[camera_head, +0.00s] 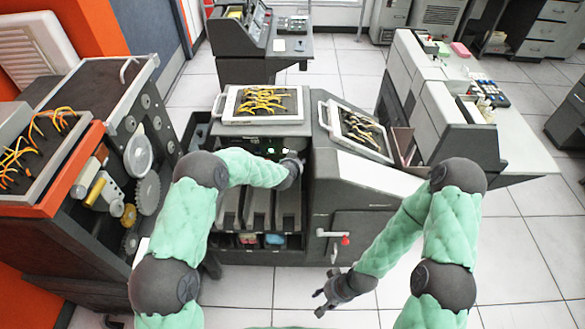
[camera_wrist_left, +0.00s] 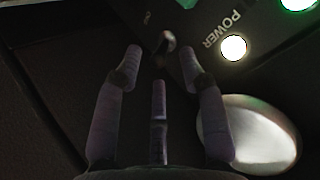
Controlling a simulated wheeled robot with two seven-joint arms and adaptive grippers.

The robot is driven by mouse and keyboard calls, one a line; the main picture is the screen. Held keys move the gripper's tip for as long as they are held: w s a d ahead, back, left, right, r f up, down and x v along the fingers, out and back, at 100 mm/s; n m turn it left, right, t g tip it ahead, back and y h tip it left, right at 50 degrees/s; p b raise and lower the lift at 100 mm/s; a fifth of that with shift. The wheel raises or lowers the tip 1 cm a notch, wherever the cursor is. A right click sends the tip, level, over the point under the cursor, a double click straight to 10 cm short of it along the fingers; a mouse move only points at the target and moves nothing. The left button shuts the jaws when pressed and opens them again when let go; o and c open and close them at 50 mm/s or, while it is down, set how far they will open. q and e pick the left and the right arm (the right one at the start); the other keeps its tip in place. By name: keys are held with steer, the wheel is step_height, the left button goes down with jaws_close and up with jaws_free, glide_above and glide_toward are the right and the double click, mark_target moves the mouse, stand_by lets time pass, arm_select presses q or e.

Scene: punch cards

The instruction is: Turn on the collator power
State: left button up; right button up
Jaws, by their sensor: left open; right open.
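The collator (camera_head: 262,118) is the dark machine in the middle, with small lit lamps on its front panel. In the left wrist view, the POWER label (camera_wrist_left: 221,29) stands beside a glowing white lamp (camera_wrist_left: 233,47); a green lamp (camera_wrist_left: 298,4) is lit at the top right corner. A small metal toggle switch (camera_wrist_left: 166,42) shows just beyond and between my left gripper's fingertips (camera_wrist_left: 160,62). I cannot tell whether they touch it. My left gripper (camera_head: 297,163) is open at the panel. My right gripper (camera_head: 328,297) is open and empty, low above the floor.
A large silvery round part (camera_wrist_left: 250,135) lies close to the right finger in the left wrist view. A red-knobbed crank (camera_head: 345,240) sits on the collator's front. A machine with gears (camera_head: 148,190) stands left. Tiled floor (camera_head: 535,250) is free at the right.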

arm_select(q)
steer(key=v, duration=1)
steer(key=shift+s, duration=0.2)
steer(key=s+a+f+n+g+b, duration=0.2)
steer(key=s+a+f+n+g, duration=0.15)
steer(key=s+f, duration=0.75)
steer(key=s+a+f+n+g+b, duration=0.1)
steer(key=s+f, duration=0.3)
steer(key=s, duration=0.4)
steer(key=s+a+f+n+g+h+b, duration=0.1)
steer(key=s+a+f+n+g, duration=0.1)
steer(key=s, duration=0.6)
steer(key=s+a+f+n+g+b, duration=0.1)
steer(key=s+f+n+g, duration=0.2)
steer(key=s+f, duration=0.5)
steer(key=shift+s+a+f+n, duration=0.2)
steer(key=shift+s+a+n, duration=0.05)
steer(key=shift+s+n, duration=0.4)
steer(key=shift+w, duration=0.1)
